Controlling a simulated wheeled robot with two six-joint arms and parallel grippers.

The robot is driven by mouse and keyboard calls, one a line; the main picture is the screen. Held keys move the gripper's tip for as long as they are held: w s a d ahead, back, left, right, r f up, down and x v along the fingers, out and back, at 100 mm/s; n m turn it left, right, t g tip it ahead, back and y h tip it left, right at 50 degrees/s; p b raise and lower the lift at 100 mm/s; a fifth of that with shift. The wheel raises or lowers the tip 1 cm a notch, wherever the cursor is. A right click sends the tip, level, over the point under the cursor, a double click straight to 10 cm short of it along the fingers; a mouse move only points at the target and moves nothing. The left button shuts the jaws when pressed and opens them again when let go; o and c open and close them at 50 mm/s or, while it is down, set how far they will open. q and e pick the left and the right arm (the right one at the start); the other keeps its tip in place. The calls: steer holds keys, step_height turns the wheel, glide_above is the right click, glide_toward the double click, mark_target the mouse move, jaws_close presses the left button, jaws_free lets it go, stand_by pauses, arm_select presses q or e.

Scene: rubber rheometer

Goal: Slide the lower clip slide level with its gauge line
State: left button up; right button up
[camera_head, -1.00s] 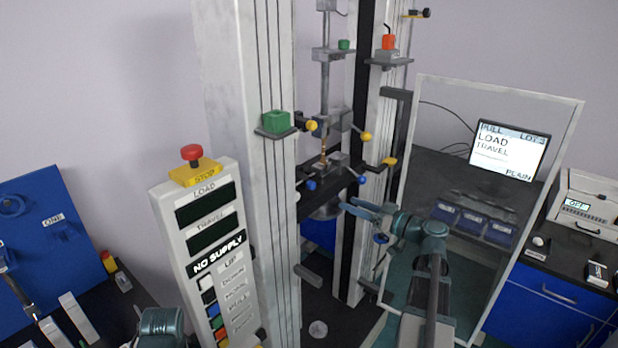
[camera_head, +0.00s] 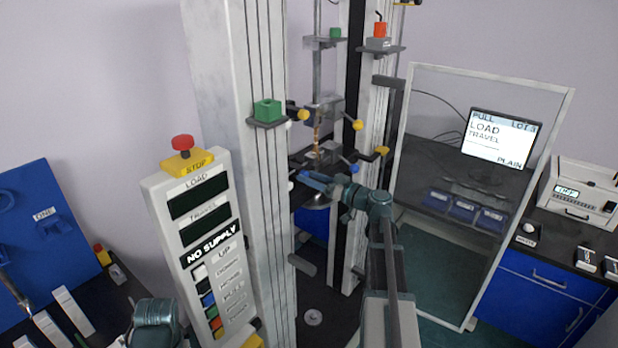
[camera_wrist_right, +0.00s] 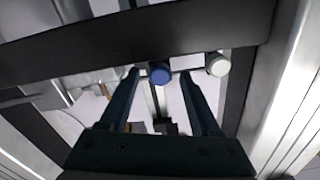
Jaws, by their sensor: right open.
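My right gripper (camera_head: 308,181) is at the lower specimen grip (camera_head: 314,160) between the columns, with its fingers pointing left. In the right wrist view it is open (camera_wrist_right: 160,78), with a blue knob (camera_wrist_right: 160,73) ahead between the fingertips and a white knob (camera_wrist_right: 217,64) right of it. I cannot tell whether the fingers touch the blue knob. An orange-brown specimen (camera_head: 317,135) stands upright above. A yellow-ended arm (camera_head: 376,153) sticks out at the right column; it may be the lower clip slide, but I cannot tell. No gauge line can be made out.
A control panel with a red STOP button (camera_head: 182,142) stands left of the left column (camera_head: 243,200). A clear framed guard (camera_head: 441,70) stands open on the right, near my right arm. Yellow knobs (camera_head: 357,125) and a green block (camera_head: 268,109) sit around the grips.

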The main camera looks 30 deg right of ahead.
steer(key=shift+w+a, duration=0.25)
steer(key=shift+w, duration=0.25)
jaws_close()
stand_by(1.2)
